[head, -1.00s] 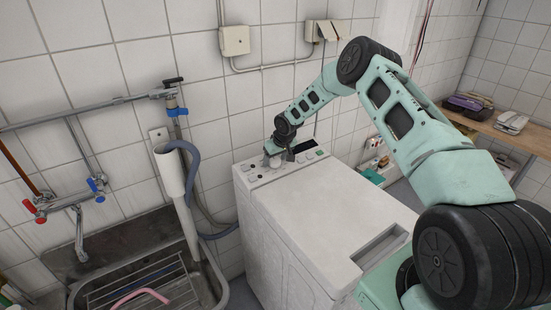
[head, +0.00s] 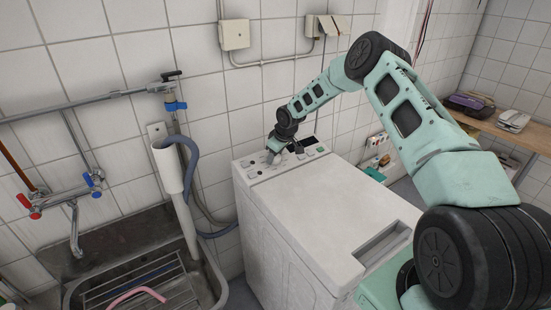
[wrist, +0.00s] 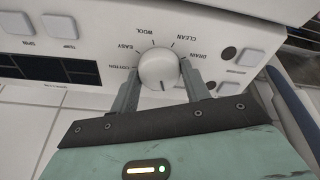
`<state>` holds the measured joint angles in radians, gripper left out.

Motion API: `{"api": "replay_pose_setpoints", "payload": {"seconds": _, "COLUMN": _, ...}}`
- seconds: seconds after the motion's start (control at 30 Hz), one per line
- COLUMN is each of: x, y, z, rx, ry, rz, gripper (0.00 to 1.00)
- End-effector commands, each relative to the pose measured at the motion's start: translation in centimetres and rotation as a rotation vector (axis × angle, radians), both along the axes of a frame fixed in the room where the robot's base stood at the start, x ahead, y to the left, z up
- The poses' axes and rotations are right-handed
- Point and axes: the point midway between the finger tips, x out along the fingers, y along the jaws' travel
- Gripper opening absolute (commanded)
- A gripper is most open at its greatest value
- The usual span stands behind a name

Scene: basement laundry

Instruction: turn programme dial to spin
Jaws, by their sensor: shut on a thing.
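The programme dial (wrist: 158,68) is a round white knob on the washing machine's panel. In the wrist view, words including EASY, WOOL, CLEAN and DRAIN ring it, and a small dark mark shows at its lower edge. My gripper (wrist: 163,84) is shut on the dial, one grey finger on each side. The fingers cover part of the ring of words, and I cannot read SPIN on that ring. In the head view my gripper (head: 275,155) is down at the panel of the white top-loading washing machine (head: 310,205) and hides the dial.
White push buttons (wrist: 61,25) and a dark display (wrist: 40,68) are left of the dial. More buttons (wrist: 248,57) are to the right. A steel sink (head: 215,290) with a drain hose (head: 192,160) stands left of the machine. The tiled wall is close behind the panel.

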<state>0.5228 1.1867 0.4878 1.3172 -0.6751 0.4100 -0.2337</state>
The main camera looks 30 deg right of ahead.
Motion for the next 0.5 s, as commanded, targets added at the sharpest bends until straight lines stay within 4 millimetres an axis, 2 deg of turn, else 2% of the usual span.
{"api": "replay_pose_setpoints", "payload": {"seconds": 0.5, "x": 0.06, "y": -0.08, "z": -0.14, "rx": -0.138, "ry": -0.006, "rz": 0.470, "gripper": 0.24}}
